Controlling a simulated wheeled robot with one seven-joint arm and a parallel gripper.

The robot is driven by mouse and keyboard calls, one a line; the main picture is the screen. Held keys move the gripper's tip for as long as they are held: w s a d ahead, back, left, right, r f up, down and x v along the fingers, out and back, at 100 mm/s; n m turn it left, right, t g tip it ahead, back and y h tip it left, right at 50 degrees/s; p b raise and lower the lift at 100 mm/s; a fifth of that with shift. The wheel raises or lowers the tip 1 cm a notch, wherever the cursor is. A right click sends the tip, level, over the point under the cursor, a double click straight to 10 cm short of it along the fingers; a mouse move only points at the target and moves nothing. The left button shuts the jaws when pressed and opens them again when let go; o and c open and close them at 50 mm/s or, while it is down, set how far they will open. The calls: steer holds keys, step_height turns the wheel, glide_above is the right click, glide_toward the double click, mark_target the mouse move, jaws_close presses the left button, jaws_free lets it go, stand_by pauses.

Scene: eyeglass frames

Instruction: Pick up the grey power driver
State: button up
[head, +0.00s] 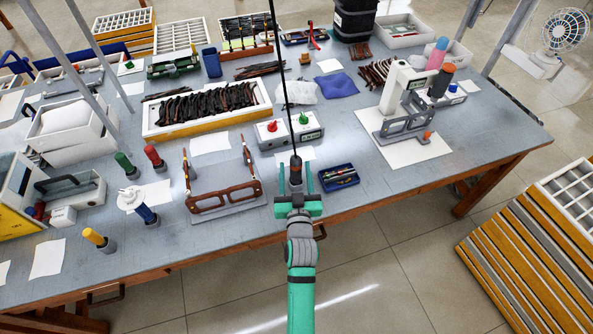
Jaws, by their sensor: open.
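The grey power driver (295,170) is a slim, dark grey upright tool at the lower end of a black cable near the front edge of the workbench. My gripper (296,186) is green and open, with one finger on each side of the driver's body. The driver stands between the fingers in the picture. I cannot tell whether either finger touches it. Its lower end is partly hidden by my gripper.
Brown eyeglass frames (222,198) rest on a plate just left of my gripper. A small blue tray (339,177) lies close on the right. A box with red and green buttons (289,131) stands behind. The black cable (282,75) runs upward.

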mark_target(295, 154)
steer(key=w, duration=0.4)
steer(key=w+r, duration=0.1)
steer(key=w, duration=0.1)
steer(key=shift+w+d, duration=0.3)
steer(key=shift+w, duration=0.15)
steer(key=shift+a, duration=0.45)
steer(key=c, duration=1.2)
steer(key=shift+s, duration=0.1)
jaws_close()
